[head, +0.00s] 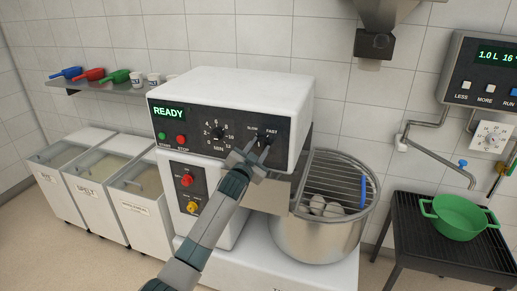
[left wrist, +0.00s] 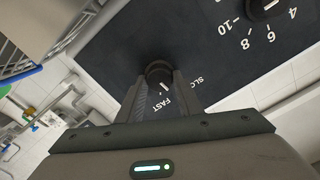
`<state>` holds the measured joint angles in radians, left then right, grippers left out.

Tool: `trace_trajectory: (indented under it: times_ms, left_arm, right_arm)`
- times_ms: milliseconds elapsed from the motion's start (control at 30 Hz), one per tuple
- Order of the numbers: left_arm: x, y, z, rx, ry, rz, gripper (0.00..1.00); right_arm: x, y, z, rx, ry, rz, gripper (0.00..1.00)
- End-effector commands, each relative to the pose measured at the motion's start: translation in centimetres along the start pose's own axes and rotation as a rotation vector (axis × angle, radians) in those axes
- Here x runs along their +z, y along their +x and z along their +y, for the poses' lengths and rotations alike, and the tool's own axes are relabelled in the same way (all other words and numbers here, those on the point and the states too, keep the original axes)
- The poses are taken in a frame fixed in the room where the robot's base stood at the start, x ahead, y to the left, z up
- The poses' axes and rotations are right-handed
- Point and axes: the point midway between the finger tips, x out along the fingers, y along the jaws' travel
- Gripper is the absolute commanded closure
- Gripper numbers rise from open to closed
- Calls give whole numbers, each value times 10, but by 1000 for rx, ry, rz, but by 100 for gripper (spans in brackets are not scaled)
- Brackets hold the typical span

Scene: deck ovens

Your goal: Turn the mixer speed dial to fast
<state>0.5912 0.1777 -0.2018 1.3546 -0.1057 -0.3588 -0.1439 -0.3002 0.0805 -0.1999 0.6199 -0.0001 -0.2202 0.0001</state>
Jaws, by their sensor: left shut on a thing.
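The mixer (head: 235,92) is a white machine with a dark control panel. Its speed dial (head: 264,141) is a small black knob at the panel's right, under the words SLOW and FAST. In the left wrist view the dial (left wrist: 160,72) sits between the fingertips of my left gripper (left wrist: 160,82), which is shut on it. A small white mark on the dial seems to face the FAST side, but its exact angle is hard to tell. In the head view my left gripper (head: 256,151) reaches up to the panel and partly covers the dial. My right gripper is not in view.
The timer dial (head: 219,133), green start button (head: 162,135) and red stop button (head: 181,140) are left of the speed dial. A steel bowl (head: 300,238) under a wire guard stands at right. A green pot (head: 458,216) rests on a black rack farther right.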

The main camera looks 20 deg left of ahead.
Motion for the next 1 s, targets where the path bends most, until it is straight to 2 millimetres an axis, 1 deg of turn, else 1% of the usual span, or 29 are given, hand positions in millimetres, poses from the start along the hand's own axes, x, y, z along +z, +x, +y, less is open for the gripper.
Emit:
trace_trajectory:
  times_ms: [300,600,800,1000]
  left_arm:
    - [0,0,1,0,305,-1,90]
    - [1,0,2,1,560,-1,90]
    - [1,0,2,1,672,0,90]
    - [1,0,3,1,725,0,90]
  right_arm:
    - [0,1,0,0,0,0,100]
    - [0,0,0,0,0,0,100]
    - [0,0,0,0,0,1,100]
    - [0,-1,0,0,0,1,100]
